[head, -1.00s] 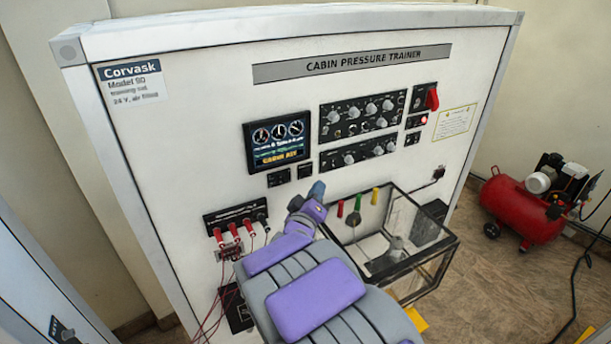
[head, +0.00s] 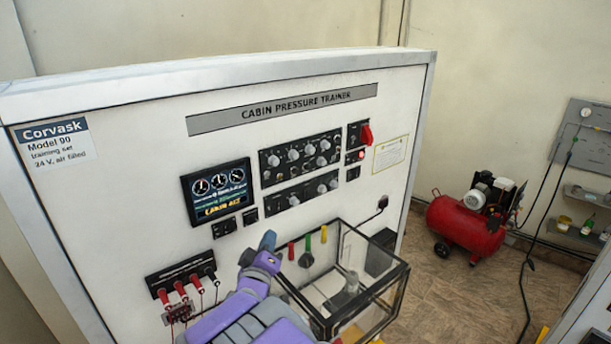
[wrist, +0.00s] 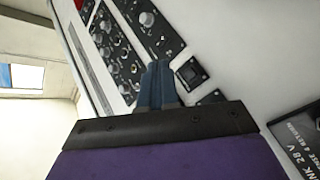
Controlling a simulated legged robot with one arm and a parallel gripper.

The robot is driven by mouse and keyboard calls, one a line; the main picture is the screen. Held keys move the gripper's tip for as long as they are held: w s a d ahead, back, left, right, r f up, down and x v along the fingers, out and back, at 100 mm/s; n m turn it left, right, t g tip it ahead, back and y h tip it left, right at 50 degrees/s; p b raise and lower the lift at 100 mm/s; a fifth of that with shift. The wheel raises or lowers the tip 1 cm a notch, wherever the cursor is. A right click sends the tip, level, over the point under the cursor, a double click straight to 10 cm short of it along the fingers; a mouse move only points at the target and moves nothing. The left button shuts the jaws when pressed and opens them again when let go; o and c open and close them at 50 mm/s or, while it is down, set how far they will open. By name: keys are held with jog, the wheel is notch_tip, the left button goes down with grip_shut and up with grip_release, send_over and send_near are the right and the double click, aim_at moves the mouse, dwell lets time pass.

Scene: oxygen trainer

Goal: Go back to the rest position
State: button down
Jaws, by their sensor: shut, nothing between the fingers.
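My gripper (wrist: 158,84) is shut and empty in the wrist view, its dark blue fingers together in front of the panel face. In the head view my gripper (head: 267,241) shows at the end of my purple and grey arm, at the lower middle. It is in front of the white cabin pressure trainer (head: 130,110), below its lit display (head: 217,192) and left of the clear box (head: 385,290). I cannot tell whether the fingertips touch the panel.
The clear box with dark edges juts out from the panel beside my arm. Red plugs (head: 181,291) with wires are at the lower left. A red compressor (head: 465,228) stands on the floor at right, with a black hose (head: 528,285). Open floor lies between.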

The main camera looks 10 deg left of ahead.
jog(key=s+d+f+m+g+y, duration=0.1)
jog(key=s+d+f+m+g, duration=0.1)
jog(key=s+d+g, duration=0.45)
jog(key=s+d+f+m+g+y, duration=0.15)
jog(key=d+g, duration=0.25)
jog(key=d, duration=0.6)
jog(key=s+d+f+m+g+h, duration=0.1)
jog(key=s+d+m+g, duration=0.15)
jog(key=s+d, duration=0.6)
jog(key=s+d+m+g+h, duration=0.2)
jog(key=s+d+g, duration=0.2)
jog(key=s, duration=0.9)
jog(key=s+d+f+m+g+h, duration=0.1)
jog(key=s+d+m+g, duration=0.25)
jog(key=s+d, duration=0.55)
notch_tip(320, 180, down, 24)
jog(key=s+a+b, duration=0.1)
jog(key=a+b, duration=0.1)
jog(key=b, duration=2.2)
jog(key=shift+s+a+n+b, duration=0.3)
jog(key=shift+s+n+b, duration=0.1)
jog(key=shift+n, duration=0.05)
jog(key=c, duration=1.8)
grip_release()
jog(key=shift+r, duration=0.15)
